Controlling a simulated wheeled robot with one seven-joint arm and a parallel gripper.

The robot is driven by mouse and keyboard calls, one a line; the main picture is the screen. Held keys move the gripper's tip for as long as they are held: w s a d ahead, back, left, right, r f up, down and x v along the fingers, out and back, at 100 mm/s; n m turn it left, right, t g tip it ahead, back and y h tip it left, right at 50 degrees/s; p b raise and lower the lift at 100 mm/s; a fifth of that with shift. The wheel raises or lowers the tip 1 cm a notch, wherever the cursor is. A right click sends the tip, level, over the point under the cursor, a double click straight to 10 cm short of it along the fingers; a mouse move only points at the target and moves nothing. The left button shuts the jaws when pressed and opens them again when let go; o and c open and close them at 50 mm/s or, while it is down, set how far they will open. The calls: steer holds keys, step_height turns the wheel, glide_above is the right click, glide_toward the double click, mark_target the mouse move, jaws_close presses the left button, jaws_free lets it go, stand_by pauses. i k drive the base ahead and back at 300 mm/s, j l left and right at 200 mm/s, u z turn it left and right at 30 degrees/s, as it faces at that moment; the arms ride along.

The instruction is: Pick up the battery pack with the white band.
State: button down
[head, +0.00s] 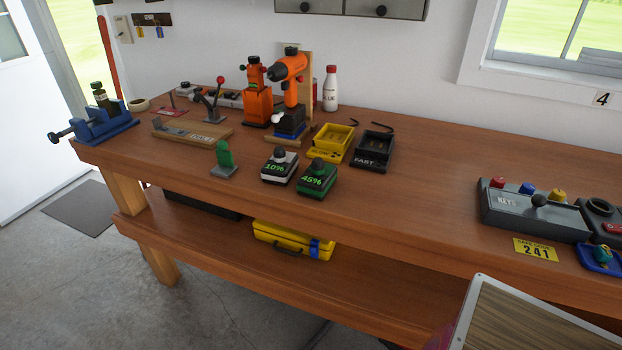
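The battery pack with the white band (280,166) stands upright on the wooden workbench, near its front edge and left of the picture's middle. It is dark, has a round knob on top and reads 10%. A similar battery pack with a green band (317,179) reads 45% and stands close to its right, slightly nearer the front. My gripper is not in view, so its state and its distance from the packs do not show.
Behind the packs stand a yellow charger (330,144), a black charger (372,147) and an orange drill (290,75) on a stand. A green-handled object (224,158) is left of them. The workbench (420,205) is clear to their right, up to a grey keys box (530,212).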

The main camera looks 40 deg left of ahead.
mark_target(282, 165)
steer(key=u, duration=1.55)
